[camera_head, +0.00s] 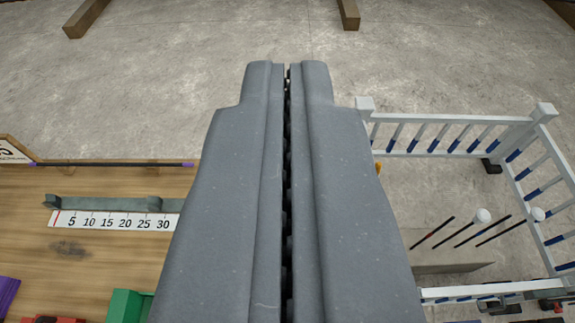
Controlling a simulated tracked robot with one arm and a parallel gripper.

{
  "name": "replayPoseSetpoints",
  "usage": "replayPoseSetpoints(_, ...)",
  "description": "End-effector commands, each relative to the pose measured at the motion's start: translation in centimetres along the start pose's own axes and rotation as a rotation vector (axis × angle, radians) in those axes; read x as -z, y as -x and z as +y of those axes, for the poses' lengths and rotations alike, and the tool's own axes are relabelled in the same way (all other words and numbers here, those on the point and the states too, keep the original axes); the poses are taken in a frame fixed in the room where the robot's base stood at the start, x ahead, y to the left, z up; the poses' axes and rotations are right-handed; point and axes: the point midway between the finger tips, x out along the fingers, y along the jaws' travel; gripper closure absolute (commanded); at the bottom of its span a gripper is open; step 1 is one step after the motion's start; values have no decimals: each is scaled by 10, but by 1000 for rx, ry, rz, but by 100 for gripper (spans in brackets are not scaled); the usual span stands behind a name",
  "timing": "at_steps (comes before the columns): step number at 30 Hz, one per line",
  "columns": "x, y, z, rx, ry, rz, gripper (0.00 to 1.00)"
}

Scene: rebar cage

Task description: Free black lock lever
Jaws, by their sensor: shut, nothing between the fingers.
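My gripper (288,70) fills the middle of the view and points away over the concrete floor. Its two grey fingers are shut against each other, with only a thin dark seam between them and nothing held. I cannot make out a black lock lever in this view. The gripper hides the middle and lower middle of the scene.
A wooden board (120,245) at left carries a numbered ruler (110,220), a dark rod (110,164) and a green block (128,305). A white railing (450,119) with blue-marked bars encloses the right side. Open floor lies ahead.

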Motion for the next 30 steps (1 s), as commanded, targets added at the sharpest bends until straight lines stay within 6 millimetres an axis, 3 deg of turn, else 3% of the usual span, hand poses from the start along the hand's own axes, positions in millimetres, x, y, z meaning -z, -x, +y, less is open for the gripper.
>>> replayPoseSetpoints(4,-4,-11,-1,14,-23,-25,100)
replayPoseSetpoints(8,-19,-40,-3,51,-84,-95,100)
replayPoseSetpoints(18,-79,-133,-13,186,-327,-352,100)
replayPoseSetpoints(30,-154,-221,-19,330,-627,-625,100)
